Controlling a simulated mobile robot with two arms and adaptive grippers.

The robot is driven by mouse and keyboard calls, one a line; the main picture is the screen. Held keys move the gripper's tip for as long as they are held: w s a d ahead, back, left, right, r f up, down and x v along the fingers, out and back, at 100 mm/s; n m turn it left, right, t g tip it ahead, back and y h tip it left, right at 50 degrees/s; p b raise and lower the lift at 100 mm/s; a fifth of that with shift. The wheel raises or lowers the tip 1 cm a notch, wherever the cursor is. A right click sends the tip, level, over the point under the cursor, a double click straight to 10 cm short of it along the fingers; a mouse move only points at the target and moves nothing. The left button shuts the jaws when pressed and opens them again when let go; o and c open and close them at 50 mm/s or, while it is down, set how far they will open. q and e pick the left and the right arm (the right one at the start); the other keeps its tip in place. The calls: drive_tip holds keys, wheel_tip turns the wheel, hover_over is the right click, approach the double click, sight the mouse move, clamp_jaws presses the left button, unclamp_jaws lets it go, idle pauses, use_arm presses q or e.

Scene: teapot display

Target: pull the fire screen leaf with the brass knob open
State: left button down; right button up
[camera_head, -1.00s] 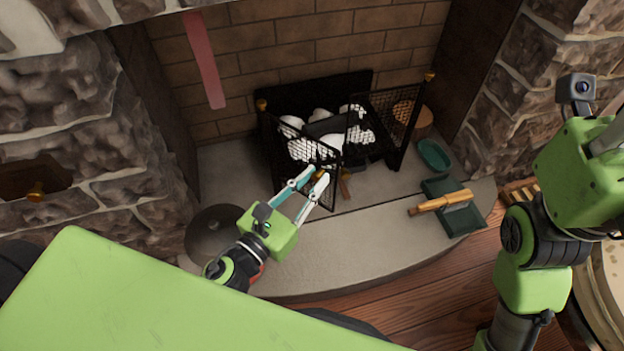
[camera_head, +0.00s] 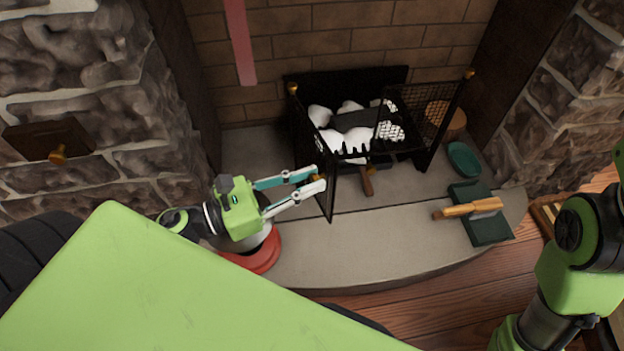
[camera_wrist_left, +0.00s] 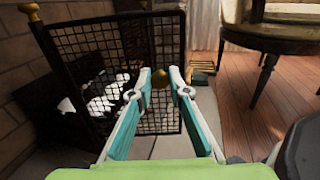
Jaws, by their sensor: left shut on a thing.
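The black mesh fire screen leaf with the brass knob (camera_head: 327,195) stands swung outward on the left of the hearth, seen nearly edge-on in the head view. In the left wrist view its mesh (camera_wrist_left: 118,60) fills the middle left. The brass knob (camera_wrist_left: 160,78) sits between my left fingertips. My left gripper (camera_head: 319,181) is shut on the knob, its fingers reaching in from the left; it also shows in the wrist view (camera_wrist_left: 160,74). The knob is mostly hidden by the fingers in the head view. My right gripper is out of view.
The other screen leaf (camera_head: 432,108) stands open at the right of the white logs (camera_head: 350,138). A green dish (camera_head: 464,159) and a dark green dustpan with a wooden-handled brush (camera_head: 468,209) lie on the right of the hearth. The hearth front (camera_head: 370,245) is clear.

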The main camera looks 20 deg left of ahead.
use_arm(q)
drive_tip(key=c, duration=1.9)
unclamp_jaws()
drive_tip(key=v, duration=1.2)
